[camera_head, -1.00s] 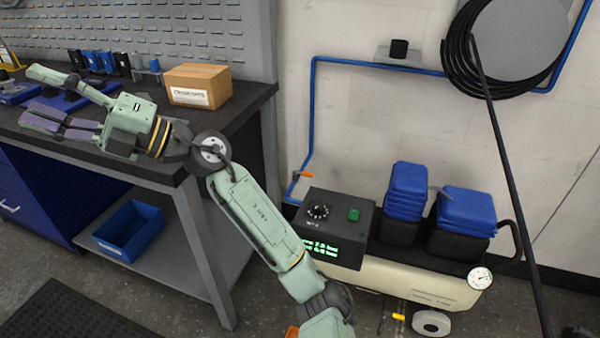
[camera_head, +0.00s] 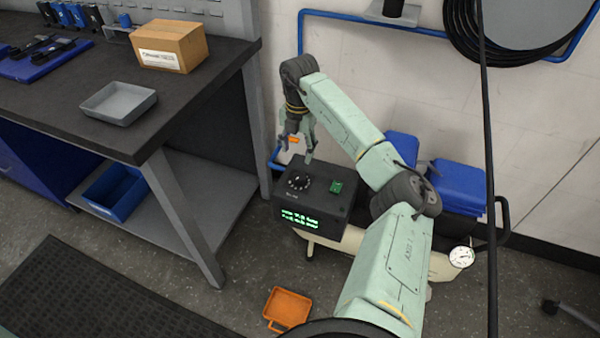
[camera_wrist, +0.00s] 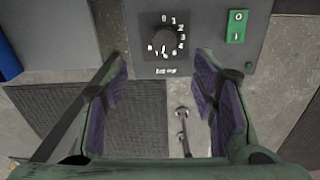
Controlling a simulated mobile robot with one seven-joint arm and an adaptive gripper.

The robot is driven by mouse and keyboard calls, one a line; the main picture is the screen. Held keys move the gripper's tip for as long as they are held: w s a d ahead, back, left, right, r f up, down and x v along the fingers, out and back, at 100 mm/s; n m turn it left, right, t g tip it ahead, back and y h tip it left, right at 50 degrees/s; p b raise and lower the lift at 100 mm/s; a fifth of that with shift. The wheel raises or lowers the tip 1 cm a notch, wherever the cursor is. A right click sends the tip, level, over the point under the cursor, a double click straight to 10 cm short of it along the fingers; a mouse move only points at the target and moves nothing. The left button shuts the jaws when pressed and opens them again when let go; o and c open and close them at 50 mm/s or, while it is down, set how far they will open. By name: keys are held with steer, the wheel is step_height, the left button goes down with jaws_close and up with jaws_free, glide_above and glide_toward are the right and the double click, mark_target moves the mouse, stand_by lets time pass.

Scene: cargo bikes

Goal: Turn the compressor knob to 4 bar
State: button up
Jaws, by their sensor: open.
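The compressor's black control box (camera_head: 330,190) carries a round dark knob (camera_head: 298,181), a green switch (camera_head: 336,187) and a lit green display (camera_head: 298,218) too small to read surely. In the wrist view the knob (camera_wrist: 164,42) is ringed by white numbers, and the green switch (camera_wrist: 236,26) is at its right. I cannot tell surely which number the knob points to. My gripper (camera_head: 297,147) is just behind and above the box, pointing down. In the wrist view my gripper (camera_wrist: 160,75) is open and empty, with the knob beyond and between its fingertips, apart from them.
The workbench (camera_head: 105,135) stands at left with a grey tray (camera_head: 119,102) and a cardboard box (camera_head: 169,46). An orange tray (camera_head: 287,308) lies on the floor. Blue lids (camera_head: 458,188) and a pressure gauge (camera_head: 461,257) are right of the box. A black hose (camera_head: 487,150) hangs at right.

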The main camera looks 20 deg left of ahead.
mark_target(300, 175)
steer(key=f, duration=0.3)
steer(key=f+p, duration=0.1)
steer(key=f, duration=0.3)
steer(key=f+p, duration=0.1)
steer(key=f, duration=0.2)
steer(key=shift+w+d+f, duration=0.1)
steer(key=shift+d+f, duration=0.15)
steer(key=shift+f, duration=0.1)
steer(key=c, duration=1.2)
steer(key=shift+o, duration=0.2)
